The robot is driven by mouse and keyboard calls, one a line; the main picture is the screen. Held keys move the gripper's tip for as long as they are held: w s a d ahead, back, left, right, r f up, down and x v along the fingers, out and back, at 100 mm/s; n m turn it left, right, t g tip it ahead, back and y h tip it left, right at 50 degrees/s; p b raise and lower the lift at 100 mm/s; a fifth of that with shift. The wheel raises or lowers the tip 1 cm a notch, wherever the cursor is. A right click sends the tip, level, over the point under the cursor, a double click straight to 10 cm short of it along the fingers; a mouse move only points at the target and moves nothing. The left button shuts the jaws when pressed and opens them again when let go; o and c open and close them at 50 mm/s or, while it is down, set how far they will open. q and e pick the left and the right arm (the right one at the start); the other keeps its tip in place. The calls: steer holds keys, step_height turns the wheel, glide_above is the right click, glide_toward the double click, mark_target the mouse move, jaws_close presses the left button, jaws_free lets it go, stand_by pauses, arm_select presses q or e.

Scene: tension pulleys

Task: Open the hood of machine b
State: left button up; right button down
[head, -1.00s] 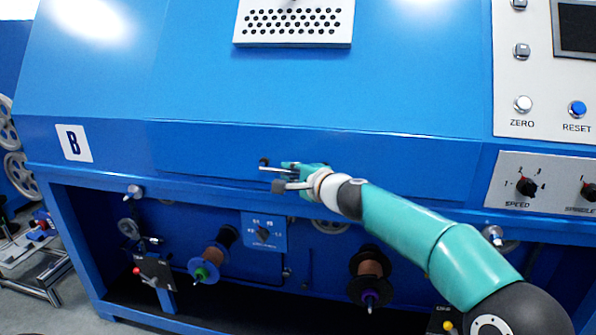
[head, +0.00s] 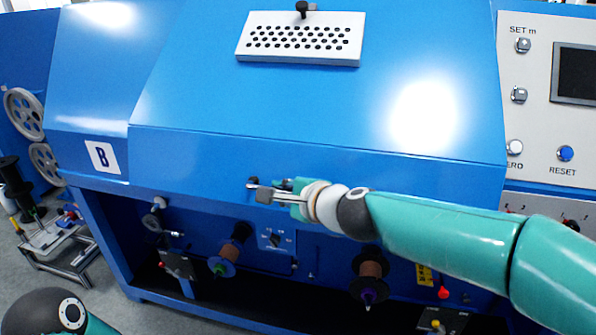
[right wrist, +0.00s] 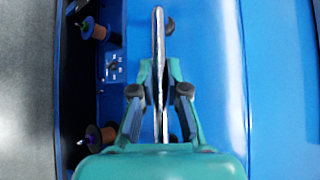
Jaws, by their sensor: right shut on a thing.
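In the right wrist view the handle (right wrist: 158,50) is a pale bar running between the fingers of my right gripper (right wrist: 160,90). My left gripper is out of view.
Below the hood is an open bay with spools (head: 369,270) and pulleys. A control panel (head: 535,110) with buttons and a dark screen is at the right. A perforated white plate (head: 303,39) is on the hood. A metal stand (head: 50,245) is on the floor at left.

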steer(key=s+a+r+p, duration=0.1)
steer(key=s+r+p, duration=0.3)
steer(key=r+p, duration=0.1)
steer(key=s+a+r+p, duration=0.2)
steer(key=r+p, duration=0.3)
steer(key=r, duration=0.3)
steer(key=shift+s, duration=0.85)
